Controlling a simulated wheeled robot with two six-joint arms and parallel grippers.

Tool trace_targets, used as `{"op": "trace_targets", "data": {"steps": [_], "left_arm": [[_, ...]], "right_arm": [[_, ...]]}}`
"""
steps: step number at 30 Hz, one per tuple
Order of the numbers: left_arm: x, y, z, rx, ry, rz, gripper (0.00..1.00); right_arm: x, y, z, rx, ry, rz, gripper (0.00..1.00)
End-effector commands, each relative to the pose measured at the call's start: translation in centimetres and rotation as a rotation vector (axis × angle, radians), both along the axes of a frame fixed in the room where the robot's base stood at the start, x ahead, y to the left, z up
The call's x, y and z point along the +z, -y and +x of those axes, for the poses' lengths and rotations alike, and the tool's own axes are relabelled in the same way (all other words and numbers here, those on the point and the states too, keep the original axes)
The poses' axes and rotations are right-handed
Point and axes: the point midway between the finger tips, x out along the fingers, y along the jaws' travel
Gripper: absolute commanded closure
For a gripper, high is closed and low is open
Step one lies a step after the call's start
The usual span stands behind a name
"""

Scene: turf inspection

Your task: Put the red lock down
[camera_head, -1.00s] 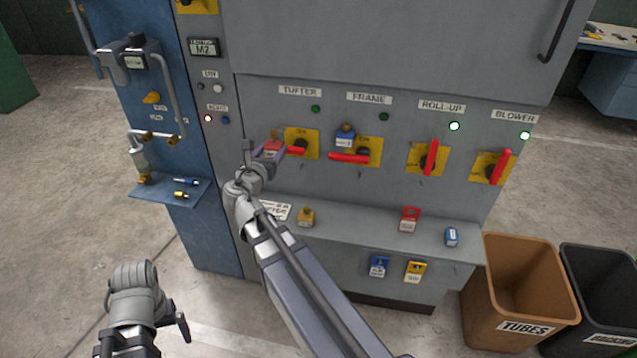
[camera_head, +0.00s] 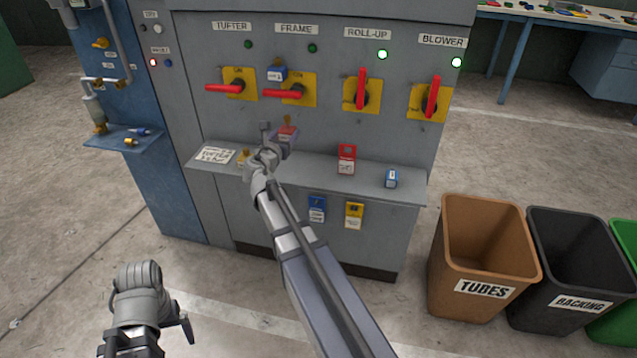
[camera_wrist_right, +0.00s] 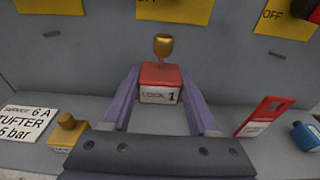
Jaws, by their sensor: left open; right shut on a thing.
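The red lock (camera_head: 287,133), with a brass-coloured stem on top and a label reading LOCK 1, also shows in the right wrist view (camera_wrist_right: 160,75). My right gripper (camera_head: 277,143) is shut on it, with one finger on each side. My left gripper (camera_head: 150,325) is open and empty at the lower left, away from the cabinet.
A blue lock (camera_head: 277,72) hangs at the FRAME switch; the TUFTER switch (camera_head: 232,86) carries no lock. Brown (camera_head: 485,255) and black (camera_head: 568,262) bins stand on the right.

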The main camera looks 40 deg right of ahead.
Motion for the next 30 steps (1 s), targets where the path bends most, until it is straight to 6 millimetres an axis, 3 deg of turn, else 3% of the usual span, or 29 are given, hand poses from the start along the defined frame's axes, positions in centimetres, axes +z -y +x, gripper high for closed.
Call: {"op": "trace_targets", "data": {"steps": [10, 22, 30], "left_arm": [[-1.0, 0.0, 0.0, 0.0, 0.0, 0.0, 0.06], [-6.5, -0.1, 0.1, -0.002, 0.002, 0.006, 0.06], [-6.8, -0.2, 0.1, -0.002, 0.002, 0.008, 0.06]], "right_arm": [[-1.0, 0.2, 0.1, 0.001, 0.0, -0.001, 0.96], [-6.5, 0.1, 0.1, 0.001, 0.0, -0.001, 0.96], [-6.8, 0.1, 0.1, 0.001, 0.0, -0.001, 0.96]]}}
